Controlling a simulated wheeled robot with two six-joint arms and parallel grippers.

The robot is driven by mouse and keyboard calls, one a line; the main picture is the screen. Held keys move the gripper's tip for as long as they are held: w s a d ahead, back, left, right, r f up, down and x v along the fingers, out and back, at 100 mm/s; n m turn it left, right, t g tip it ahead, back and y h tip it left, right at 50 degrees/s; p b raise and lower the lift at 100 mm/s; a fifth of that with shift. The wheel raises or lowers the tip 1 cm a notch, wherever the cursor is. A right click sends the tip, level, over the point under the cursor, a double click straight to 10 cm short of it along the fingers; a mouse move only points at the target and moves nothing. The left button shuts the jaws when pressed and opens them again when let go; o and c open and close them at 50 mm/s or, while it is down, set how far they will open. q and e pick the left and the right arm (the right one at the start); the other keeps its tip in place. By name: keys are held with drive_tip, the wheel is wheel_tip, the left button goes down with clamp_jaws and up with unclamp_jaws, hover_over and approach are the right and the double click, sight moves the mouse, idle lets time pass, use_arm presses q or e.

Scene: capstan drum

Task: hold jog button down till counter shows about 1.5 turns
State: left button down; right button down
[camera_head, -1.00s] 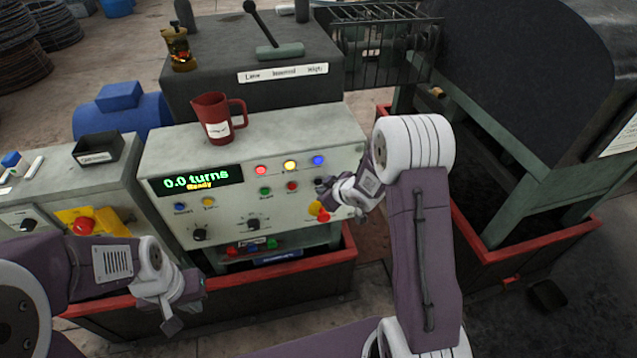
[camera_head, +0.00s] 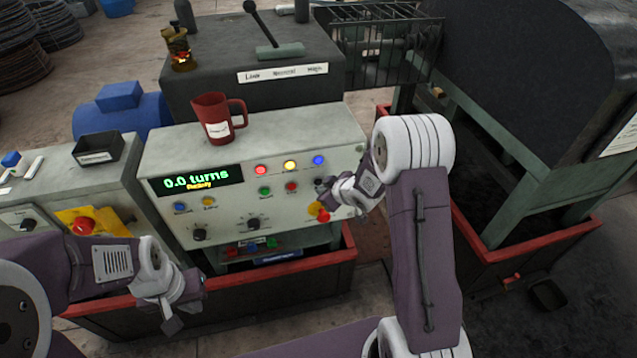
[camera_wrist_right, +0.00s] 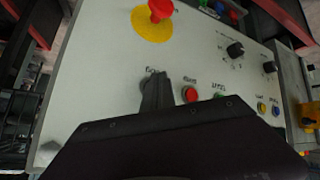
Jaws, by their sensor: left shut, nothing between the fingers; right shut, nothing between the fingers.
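The grey control panel (camera_head: 225,220) carries a counter display (camera_head: 197,180) reading "0.0 turns" with a smaller yellow line, "Ready", under it. My right gripper (camera_head: 322,187) is shut and empty at the right end of the button row. In the right wrist view its fingertips (camera_wrist_right: 157,78) cover the spot below a partly hidden label, left of a red button (camera_wrist_right: 190,94). The jog button appears to be behind these fingertips; I cannot tell whether they touch or press it. My left gripper (camera_head: 178,302) is shut and empty, low in front of the machine.
A red emergency knob (camera_head: 322,215) on a yellow plate sits just below my right gripper. A green button (camera_head: 265,191) and dark selector knobs (camera_head: 253,223) are on the panel. A red mug (camera_head: 213,118) stands on its top. A red-rimmed tray (camera_head: 320,262) lies below.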

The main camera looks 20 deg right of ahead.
idle(0.4)
drive_tip(key=shift+w, duration=0.4)
